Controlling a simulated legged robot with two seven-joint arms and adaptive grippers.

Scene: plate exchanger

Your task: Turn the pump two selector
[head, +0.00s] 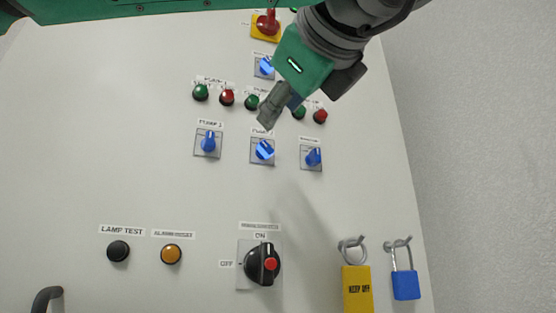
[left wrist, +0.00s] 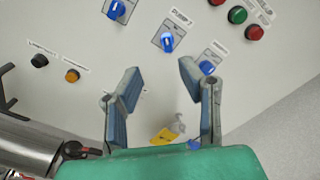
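The pump two selector (head: 263,150) is a blue knob on a grey square plate, in the middle of a row of three. Its handle looks tilted from upright, unlike the pump one knob. It also shows in the left wrist view (left wrist: 167,42), beyond the fingertips. My left gripper (head: 271,108) hangs in front of the panel just above this selector in the head view. In the left wrist view its two fingers (left wrist: 160,72) are spread with nothing between them. No contact with the knob is visible. My right gripper is not in view.
The pump one selector (head: 208,142) and another blue selector (head: 313,157) flank it closely. Green and red lamps sit above, partly behind my gripper. Lower are a black rotary switch (head: 262,264), a yellow padlock (head: 357,289) and a blue padlock (head: 405,285). The panel's left side is mostly bare.

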